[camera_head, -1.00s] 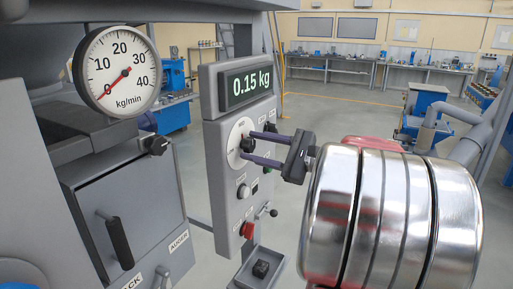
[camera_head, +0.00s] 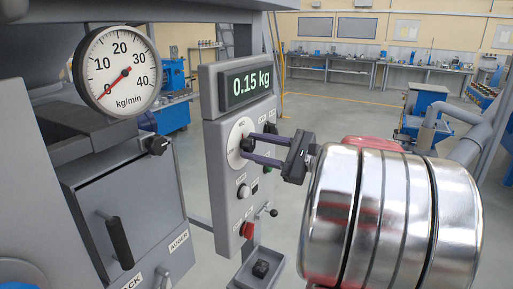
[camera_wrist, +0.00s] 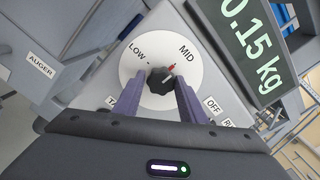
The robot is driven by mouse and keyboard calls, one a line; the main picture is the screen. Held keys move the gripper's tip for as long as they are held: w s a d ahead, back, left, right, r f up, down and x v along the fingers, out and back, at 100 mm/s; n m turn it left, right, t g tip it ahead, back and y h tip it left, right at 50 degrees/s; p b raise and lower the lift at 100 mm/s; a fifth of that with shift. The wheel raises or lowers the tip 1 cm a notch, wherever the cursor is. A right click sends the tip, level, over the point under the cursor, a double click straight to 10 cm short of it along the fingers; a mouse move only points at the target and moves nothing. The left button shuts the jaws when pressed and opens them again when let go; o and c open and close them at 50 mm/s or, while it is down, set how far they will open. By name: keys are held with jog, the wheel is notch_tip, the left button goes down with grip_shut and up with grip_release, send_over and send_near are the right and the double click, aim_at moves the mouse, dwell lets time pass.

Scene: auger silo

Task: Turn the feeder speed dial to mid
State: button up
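The feeder speed dial is a black knob (camera_wrist: 158,82) on a round white plate (camera_wrist: 131,70) marked LOW at the upper left and MID at the upper right. Its red pointer (camera_wrist: 171,68) points up and right toward MID in the wrist view. In the head view the plate (camera_head: 235,141) sits on a grey control panel (camera_head: 213,163). My gripper (camera_wrist: 165,88) has its two purple fingers on either side of the knob, apparently closed against it. The same gripper (camera_head: 247,147) reaches the dial from the right in the head view. The fingers cover the lower plate labels.
The display (camera_head: 247,84) reads 0.15 kg. A round kg/min gauge (camera_head: 120,70) has its red needle at 0. Below the dial are buttons, a red knob (camera_head: 247,230) and a small lever (camera_head: 267,210). A grey box with a black handle (camera_head: 119,243) stands left.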

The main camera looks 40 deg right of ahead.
jog(key=o, duration=0.4)
jog(key=shift+c, duration=0.2)
jog(key=shift+d, duration=0.1)
jog(key=v, duration=1.3)
jog(key=shift+s, duration=0.4)
